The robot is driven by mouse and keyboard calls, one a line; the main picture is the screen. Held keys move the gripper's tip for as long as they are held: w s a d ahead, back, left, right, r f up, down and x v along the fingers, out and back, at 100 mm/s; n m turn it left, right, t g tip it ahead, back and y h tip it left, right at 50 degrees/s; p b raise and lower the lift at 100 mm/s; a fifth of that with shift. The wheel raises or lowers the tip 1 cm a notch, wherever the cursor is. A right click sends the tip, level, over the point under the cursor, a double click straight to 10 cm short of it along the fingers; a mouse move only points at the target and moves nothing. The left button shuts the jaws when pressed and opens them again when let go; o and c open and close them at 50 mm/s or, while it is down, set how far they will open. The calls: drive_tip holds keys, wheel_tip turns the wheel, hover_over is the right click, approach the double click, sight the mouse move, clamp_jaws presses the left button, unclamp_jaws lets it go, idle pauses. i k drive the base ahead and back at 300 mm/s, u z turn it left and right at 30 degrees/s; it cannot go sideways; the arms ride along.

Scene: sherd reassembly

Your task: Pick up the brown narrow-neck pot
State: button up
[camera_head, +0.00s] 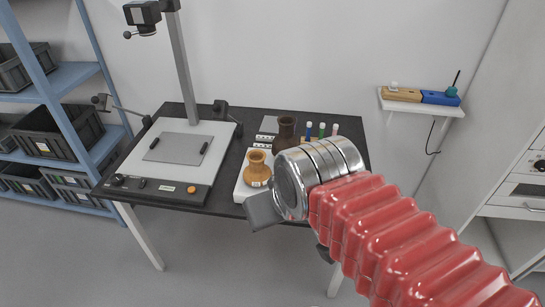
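A dark brown pot (286,131) stands upright at the back of the black table, its lower right partly hidden by my arm. An orange-tan pot (257,170) with a narrow neck and flared rim stands in front of it on a white board or tray (241,188). My gripper (264,210) is in front of the table's front edge, below and close to the orange-tan pot in the picture. One grey finger-like part shows; the rest is hidden behind my wrist. Whether it is open or shut, or touches a pot, I cannot tell.
A copy stand (184,70) with a grey plate fills the table's left side. Several small coloured-cap bottles (321,130) stand right of the dark pot. Blue shelves (80,75) with black crates are at left. A wall shelf (420,104) is at right.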

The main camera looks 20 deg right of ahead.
sight(285, 139)
drive_tip(key=u, duration=0.45)
drive_tip(key=k, duration=0.55)
drive_tip(key=u, duration=0.65)
drive_tip(key=k, duration=0.45)
drive_tip(key=u, duration=0.2)
drive_tip(key=i, duration=1.6)
drive_tip(key=z, duration=1.25)
drive_tip(key=i, duration=0.85)
drive_tip(key=z, duration=0.55)
